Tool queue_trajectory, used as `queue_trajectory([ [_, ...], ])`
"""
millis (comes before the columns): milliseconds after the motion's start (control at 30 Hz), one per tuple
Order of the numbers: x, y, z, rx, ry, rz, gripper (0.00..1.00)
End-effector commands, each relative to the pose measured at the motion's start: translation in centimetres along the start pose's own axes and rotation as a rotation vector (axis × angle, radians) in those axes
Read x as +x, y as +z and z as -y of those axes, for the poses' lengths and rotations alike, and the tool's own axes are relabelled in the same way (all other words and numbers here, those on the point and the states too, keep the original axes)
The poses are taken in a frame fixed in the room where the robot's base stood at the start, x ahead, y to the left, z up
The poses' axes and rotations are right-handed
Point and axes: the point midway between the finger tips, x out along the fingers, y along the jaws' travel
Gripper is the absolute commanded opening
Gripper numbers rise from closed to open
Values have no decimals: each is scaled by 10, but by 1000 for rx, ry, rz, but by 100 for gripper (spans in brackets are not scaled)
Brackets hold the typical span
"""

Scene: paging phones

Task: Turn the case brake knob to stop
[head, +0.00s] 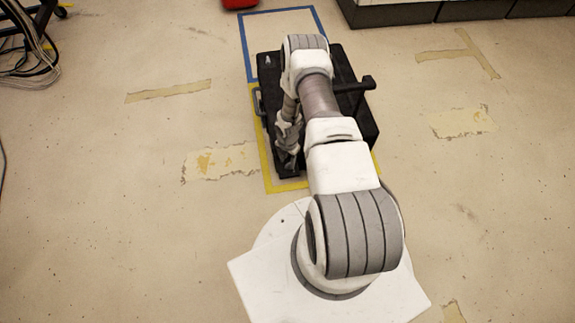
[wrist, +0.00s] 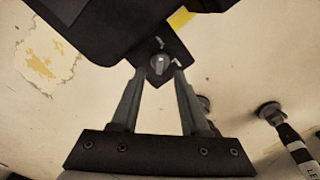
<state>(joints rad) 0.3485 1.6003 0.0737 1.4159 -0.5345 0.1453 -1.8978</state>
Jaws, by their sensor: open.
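The black case (head: 358,118) lies on the floor below my arm, which covers much of it in the head view. In the wrist view the case (wrist: 110,30) fills the top, with a dark bracket at its lower corner. The grey round brake knob (wrist: 159,64) sits on this bracket, with small light marks near it. My gripper (wrist: 160,71) is open. Its two fingertips lie on either side of the knob in the picture; I cannot tell whether they touch it. In the head view my gripper (head: 288,157) is over the case's near left part, and the knob is hidden.
Blue tape (head: 243,40) and yellow tape (head: 264,172) outline the floor around the case. A dark handle (head: 357,86) sticks out to the right. Cables (head: 28,55) lie at upper left and a dark unit (head: 410,12) stands at upper right. Floor on both sides is clear.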

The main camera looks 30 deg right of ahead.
Motion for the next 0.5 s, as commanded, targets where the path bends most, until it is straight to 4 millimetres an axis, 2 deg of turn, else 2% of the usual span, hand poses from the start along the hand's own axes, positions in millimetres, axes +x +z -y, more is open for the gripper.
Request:
queue_trajectory([
  [33,10,0,0,1,0,0,45],
  [200,22,0,0,2,0,-1,45],
  [500,23,0,0,1,0,0,45],
])
